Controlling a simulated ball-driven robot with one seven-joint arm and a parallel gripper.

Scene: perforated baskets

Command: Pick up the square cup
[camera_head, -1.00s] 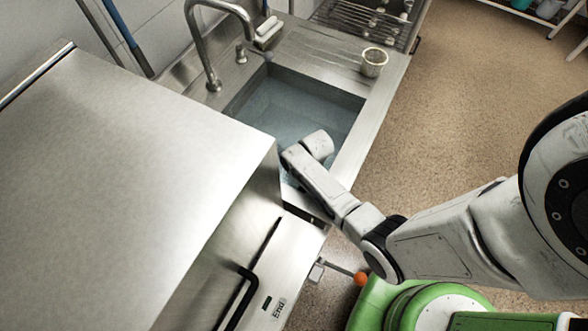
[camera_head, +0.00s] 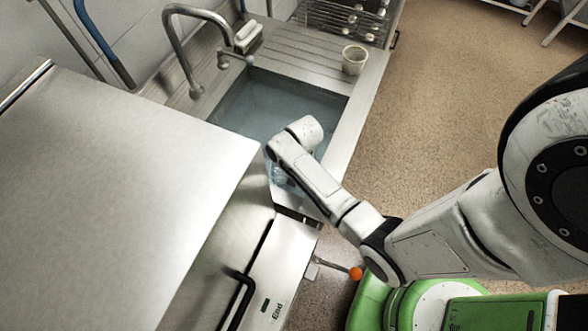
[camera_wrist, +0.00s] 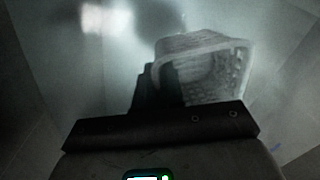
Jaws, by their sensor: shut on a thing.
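The square cup (camera_wrist: 212,72) shows in the wrist view as a pale, see-through, squarish vessel with a textured side. My gripper (camera_wrist: 165,85) is shut on it, with a dark finger over its left part; the other finger is hard to make out. In the head view my arm reaches into the near end of the sink (camera_head: 233,103), and the gripper there is mostly hidden by my own wrist. A pale, glassy shape just below my wrist may be the cup, but it is too small to tell.
A steel faucet (camera_head: 172,45) rises at the sink's back edge. A small perforated basket (camera_head: 354,60) stands on the drainboard (camera_head: 300,55). A large steel hood (camera_head: 110,170) fills the left, close to my arm. Open floor (camera_head: 430,120) lies to the right.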

